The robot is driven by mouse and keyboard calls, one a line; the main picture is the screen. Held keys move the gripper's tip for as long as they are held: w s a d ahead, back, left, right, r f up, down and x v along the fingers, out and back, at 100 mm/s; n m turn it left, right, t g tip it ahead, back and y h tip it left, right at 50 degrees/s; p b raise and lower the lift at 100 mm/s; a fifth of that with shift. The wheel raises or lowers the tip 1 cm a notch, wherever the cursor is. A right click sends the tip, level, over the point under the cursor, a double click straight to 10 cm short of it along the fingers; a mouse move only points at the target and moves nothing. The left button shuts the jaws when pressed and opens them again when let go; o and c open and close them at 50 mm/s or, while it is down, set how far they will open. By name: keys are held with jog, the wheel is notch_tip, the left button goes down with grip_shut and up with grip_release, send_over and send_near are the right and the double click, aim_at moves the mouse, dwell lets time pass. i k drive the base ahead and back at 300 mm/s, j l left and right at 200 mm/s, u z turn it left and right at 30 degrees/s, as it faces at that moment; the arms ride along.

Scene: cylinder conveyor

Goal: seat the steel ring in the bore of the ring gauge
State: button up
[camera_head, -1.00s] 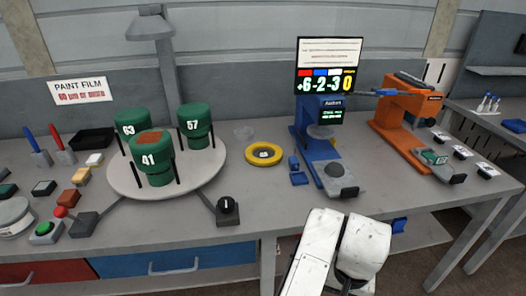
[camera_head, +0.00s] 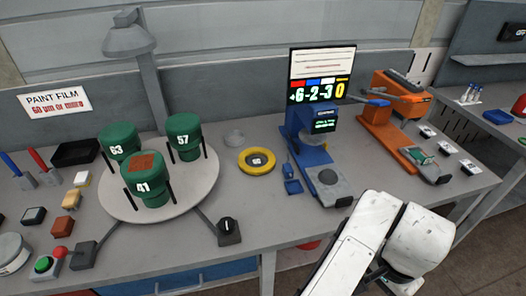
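A yellow ring-shaped piece (camera_head: 243,164) lies flat on the bench between the turntable and the blue instrument. It looks like the ring gauge. A small pale item with dark marks (camera_head: 257,161) shows in its middle, too small to make out. No steel ring is clearly recognizable. My white arm rises from the bottom right, in front of the bench. My gripper's fingers are not visible, so what they hold is hidden.
A turntable (camera_head: 112,196) bears green numbered cylinders (camera_head: 147,183). A blue instrument (camera_head: 310,160) with a lit display and an orange one (camera_head: 385,130) stand to the right. A black knob box (camera_head: 229,232) is at the front. Bare bench lies around the yellow ring.

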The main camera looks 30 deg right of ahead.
aim_at(255, 161)
jog(key=i, duration=1.65)
